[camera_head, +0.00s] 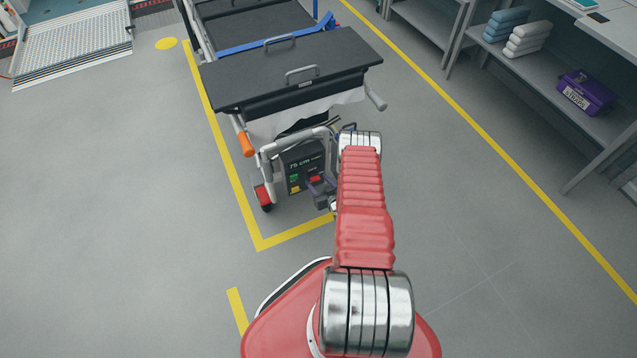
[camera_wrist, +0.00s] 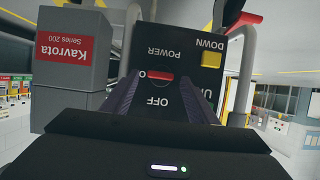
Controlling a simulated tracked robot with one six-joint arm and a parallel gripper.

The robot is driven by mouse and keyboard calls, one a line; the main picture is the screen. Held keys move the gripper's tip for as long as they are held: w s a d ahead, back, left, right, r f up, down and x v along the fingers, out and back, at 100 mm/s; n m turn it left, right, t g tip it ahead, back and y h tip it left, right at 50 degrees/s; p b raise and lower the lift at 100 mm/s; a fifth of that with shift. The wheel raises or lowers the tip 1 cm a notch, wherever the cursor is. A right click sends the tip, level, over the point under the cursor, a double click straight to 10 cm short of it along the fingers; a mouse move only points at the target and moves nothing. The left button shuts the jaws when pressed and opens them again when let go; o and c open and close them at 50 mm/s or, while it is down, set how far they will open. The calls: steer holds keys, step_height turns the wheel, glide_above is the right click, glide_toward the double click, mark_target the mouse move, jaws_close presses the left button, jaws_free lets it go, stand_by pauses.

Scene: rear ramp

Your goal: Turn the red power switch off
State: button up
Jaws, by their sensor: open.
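The red power switch (camera_wrist: 158,76) is a small rocker on a black control panel (camera_wrist: 165,32). In the wrist view the panel's labels appear upside down, with POWER above the switch and OFF below it. My gripper (camera_wrist: 160,90) is open, its two dark fingers apart on either side of the switch. Whether the fingertips touch the panel, I cannot tell. In the head view, the panel (camera_head: 293,165) sits at the low end of a stretcher, and my gripper (camera_head: 320,188) is in front of it, partly covering it. The red switch (camera_head: 314,179) shows just above the fingers.
The panel also has a yellow DOWN button (camera_wrist: 211,60). A grey Kavrota box (camera_wrist: 70,65) stands beside it in the wrist view. The stretcher (camera_head: 290,75) has a dark top and metal frame. Shelves (camera_head: 560,80) stand at right.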

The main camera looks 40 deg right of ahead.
steer(key=shift+c, duration=0.4)
steer(key=c, duration=1)
steer(key=shift+h, duration=0.3)
steer(key=n+h, duration=0.1)
steer(key=a+n+h, duration=0.1)
steer(key=n, duration=0.1)
steer(key=shift+w+f, duration=0.1)
steer(key=shift+w, duration=0.05)
steer(key=n+h, duration=0.2)
steer(key=n, duration=0.1)
steer(key=shift+a+f+n, duration=0.2)
steer(key=shift+a+n, duration=0.1)
steer(key=n+h, duration=0.1)
steer(key=n, duration=0.1)
steer(key=n+t+h, duration=0.1)
steer(key=n, duration=0.1)
steer(key=f+n, duration=0.1)
steer(key=n, duration=0.2)
steer(key=shift+w+a+h, duration=0.15)
steer(key=shift+a+h, duration=0.2)
steer(key=shift+h, duration=0.05)
steer(key=shift+f, duration=0.1)
